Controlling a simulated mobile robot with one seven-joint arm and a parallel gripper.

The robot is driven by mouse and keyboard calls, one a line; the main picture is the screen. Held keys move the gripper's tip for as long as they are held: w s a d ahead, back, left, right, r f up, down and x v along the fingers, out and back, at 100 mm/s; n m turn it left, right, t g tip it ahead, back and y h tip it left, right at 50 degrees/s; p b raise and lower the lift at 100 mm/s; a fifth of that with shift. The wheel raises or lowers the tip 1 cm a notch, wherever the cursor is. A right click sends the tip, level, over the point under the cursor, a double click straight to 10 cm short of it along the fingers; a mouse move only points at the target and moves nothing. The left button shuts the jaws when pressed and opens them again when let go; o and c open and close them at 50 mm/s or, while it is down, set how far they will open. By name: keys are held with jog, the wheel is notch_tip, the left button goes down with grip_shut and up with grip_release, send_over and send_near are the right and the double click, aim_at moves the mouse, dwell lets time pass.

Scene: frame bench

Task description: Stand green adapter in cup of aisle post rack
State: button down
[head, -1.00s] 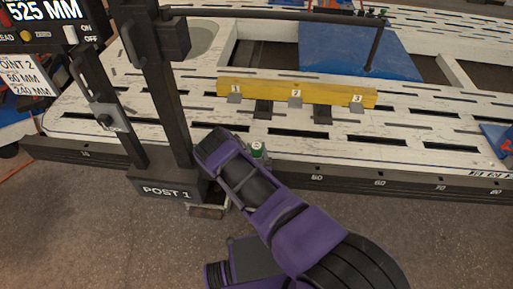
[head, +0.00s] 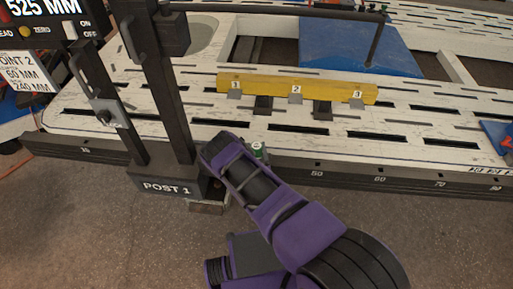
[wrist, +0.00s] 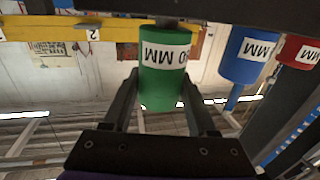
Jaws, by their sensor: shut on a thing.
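The green adapter (wrist: 163,75) is a cylinder with a white label whose lettering appears upside down in the wrist view. My gripper (wrist: 160,84) is shut on it, with one dark finger on each side. The arm hides most of my gripper there. I cannot make out the rack's cup.
The dark POST 1 (head: 160,110) stands close left of my arm, with a small pale-edged object (head: 207,207) at its foot. A yellow bar (head: 310,89) numbered 1 to 3 lies across the slotted white bench (head: 420,112). The floor at front left is clear.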

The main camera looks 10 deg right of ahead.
jog(key=shift+f, duration=0.4)
jog(key=shift+c, duration=0.6)
grip_release()
jog(key=shift+s, duration=0.15)
